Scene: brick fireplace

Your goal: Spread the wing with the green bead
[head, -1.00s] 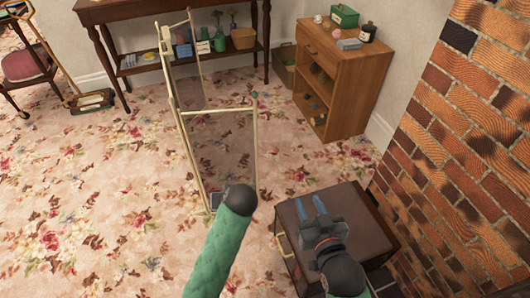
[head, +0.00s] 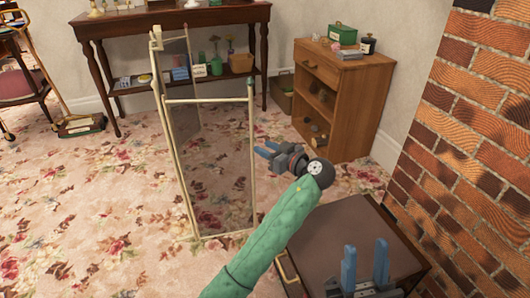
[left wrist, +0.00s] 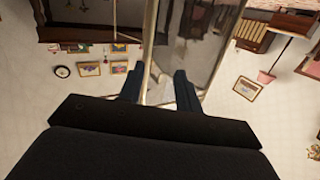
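A folding screen with cream frames and dark see-through mesh stands on the carpet. Its nearer right wing (head: 212,165) carries a small green bead (head: 250,79) on the top of its right post. My left gripper (head: 262,147) is beside that post at mid-height, fingers pointing left towards it. In the left wrist view its fingers (left wrist: 158,90) are apart, with a cream frame bar and mesh showing between them; I cannot tell whether they touch. My right gripper (head: 365,264) is open and empty above the dark-topped stool, lower right.
A brick fireplace wall (head: 480,130) rises on the right. A wooden cabinet (head: 342,100) and a dark side table (head: 175,17) stand behind the screen. The dark-topped stool (head: 345,232) is at front right. Flowered carpet is clear at left.

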